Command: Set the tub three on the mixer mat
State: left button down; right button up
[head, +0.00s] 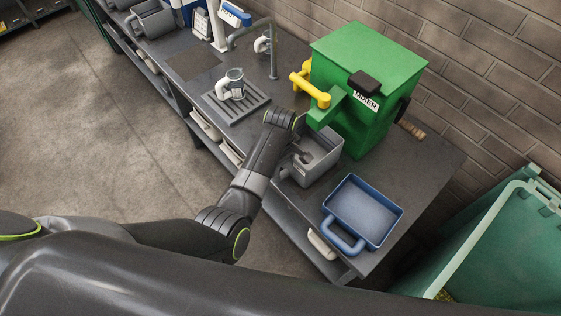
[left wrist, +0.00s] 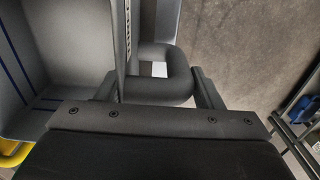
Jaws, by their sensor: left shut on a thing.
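A grey tub (head: 318,154) stands at the front of the bench under the green mixer (head: 363,85), below its spout. My left gripper (left wrist: 165,88) is shut on the tub's grey loop handle (left wrist: 182,75). In the left wrist view the tub's pale inside (left wrist: 55,50) shows at the left, with blue lines. The number on the tub is not readable. I cannot tell whether its base touches the bench. My right gripper is not in view.
A blue tray (head: 365,212) with a loop handle lies right of the tub. A jug (head: 232,85) stands on a slatted grey drainer (head: 236,104) to the left. A dark mat (head: 193,62) lies farther left. A green bin (head: 497,240) stands right of the bench.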

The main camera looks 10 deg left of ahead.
pick_arm(q)
jog(key=shift+f, duration=0.45)
dwell(0.4)
jog(key=shift+p, duration=0.35)
jog(key=shift+f, duration=0.15)
dwell(0.3)
jog(key=shift+f, duration=0.15)
jog(key=shift+c, duration=1.5)
grip_release()
jog(key=shift+o, duration=0.4)
jog(key=shift+o, duration=1.1)
